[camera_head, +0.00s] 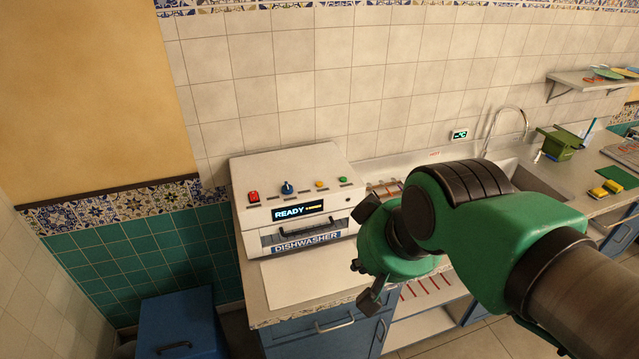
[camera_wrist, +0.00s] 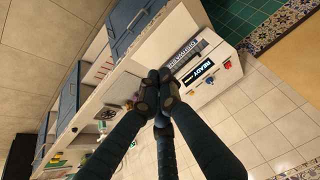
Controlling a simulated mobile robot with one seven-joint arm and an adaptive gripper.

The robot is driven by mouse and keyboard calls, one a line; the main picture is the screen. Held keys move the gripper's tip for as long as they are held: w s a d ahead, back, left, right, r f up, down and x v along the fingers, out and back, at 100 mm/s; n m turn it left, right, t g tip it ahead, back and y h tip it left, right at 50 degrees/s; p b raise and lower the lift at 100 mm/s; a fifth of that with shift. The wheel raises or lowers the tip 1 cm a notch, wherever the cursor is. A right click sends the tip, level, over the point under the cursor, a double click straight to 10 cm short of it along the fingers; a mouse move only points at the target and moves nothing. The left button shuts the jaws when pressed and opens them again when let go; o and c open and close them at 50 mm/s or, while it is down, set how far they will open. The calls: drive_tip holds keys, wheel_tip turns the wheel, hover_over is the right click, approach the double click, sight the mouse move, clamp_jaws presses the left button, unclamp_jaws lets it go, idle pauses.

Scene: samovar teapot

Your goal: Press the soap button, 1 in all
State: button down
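The white dishwasher (camera_head: 290,160) stands on the counter by the wall, with a lit "READY" display (camera_head: 298,211). Its sloped top panel carries a red button (camera_head: 253,197), a blue knob (camera_head: 287,188), a yellow button (camera_head: 320,184) and a green button (camera_head: 342,181). Their labels are too small to read, so I cannot tell which is the soap button. The wrist view also shows the red button (camera_wrist: 228,64) and blue knob (camera_wrist: 210,80). My gripper (camera_wrist: 159,91) has its dark fingertips together and looks empty. In the head view it is right of the dishwasher, apart from the buttons.
A blue cabinet or bin (camera_head: 180,325) stands on the floor at left. Right of my arm are a sink with a faucet (camera_head: 507,118), a green container (camera_head: 560,142) and yellow sponges (camera_head: 606,188). The space above the dishwasher panel is clear.

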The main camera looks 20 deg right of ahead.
drive_tip(key=w+a+r+m+y+p, duration=0.1)
drive_tip(key=w+a+r+m+p, duration=0.1)
drive_tip(key=w, duration=0.5)
drive_tip(key=w+a+r+m+y+p, duration=0.2)
drive_tip(key=w+a+r+m, duration=0.1)
drive_tip(key=w, duration=0.5)
drive_tip(key=m+t+h+p, duration=0.1)
drive_tip(key=m+t+p, duration=0.2)
drive_tip(key=m+p, duration=1.15)
hover_over(320, 185)
drive_tip(key=b, duration=0.5)
wheel_tip(320, 185, down, 14)
drive_tip(key=m, duration=0.4)
drive_tip(key=shift+r+m, duration=0.2)
drive_tip(key=shift+m, duration=0.15)
drive_tip(key=shift+w+f+h, duration=0.1)
drive_tip(key=shift+h, duration=0.2)
wheel_tip(320, 185, down, 6)
drive_tip(key=b, duration=0.4)
drive_tip(key=shift+b, duration=0.3)
drive_tip(key=shift+f+b, duration=1.3)
drive_tip(key=shift+b, duration=0.1)
